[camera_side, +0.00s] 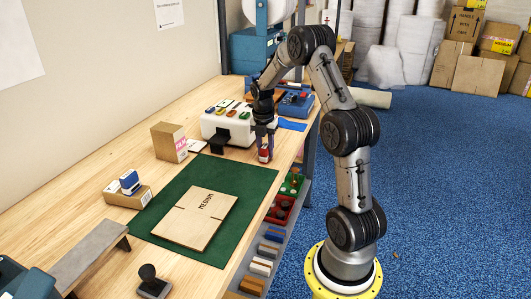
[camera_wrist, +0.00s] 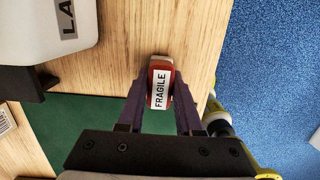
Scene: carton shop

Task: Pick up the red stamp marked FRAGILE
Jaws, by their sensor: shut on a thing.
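The red stamp (camera_wrist: 157,72) has a white label reading FRAGILE in the wrist view. It is between the two fingers of my gripper (camera_wrist: 160,95), which is shut on it. In the side view, my gripper (camera_side: 264,148) points down near the right edge of the wooden table, and the red and white stamp (camera_side: 264,155) shows at its fingertips. I cannot tell whether the stamp touches the table.
A green mat (camera_side: 170,197) with a flat MEDIUM carton (camera_side: 196,217) lies in front. A white machine (camera_side: 222,126) stands just left of my gripper. Bins (camera_side: 278,213) hang below the table's right edge.

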